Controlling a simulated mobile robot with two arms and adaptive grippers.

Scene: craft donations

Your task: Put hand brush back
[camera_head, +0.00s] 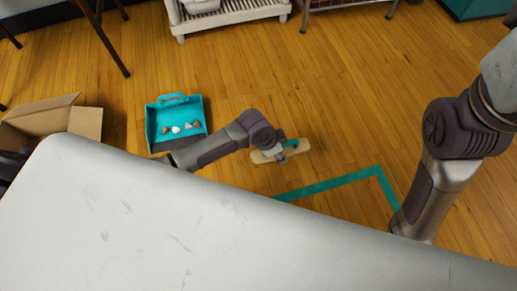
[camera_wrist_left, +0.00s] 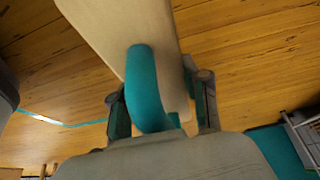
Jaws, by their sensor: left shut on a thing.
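The hand brush (camera_head: 265,156) has a long beige body with a teal looped handle. My left gripper (camera_head: 287,149) is shut on the handle, with the brush over the wooden floor, right of the dustpan. In the left wrist view the teal handle of the hand brush (camera_wrist_left: 145,85) lies between the fingers of my left gripper (camera_wrist_left: 163,108). The brush's underside is hidden, and I cannot tell its height above the floor. My right arm shows at the right, but its gripper is out of view.
A teal dustpan (camera_head: 151,128) holds several small pale and brown pieces. A teal tape outline (camera_head: 330,185) marks the floor at centre right, its near part hidden. An open cardboard box (camera_head: 88,122) stands at the left. A white slatted rack (camera_head: 235,14) stands at the back. Floor between is clear.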

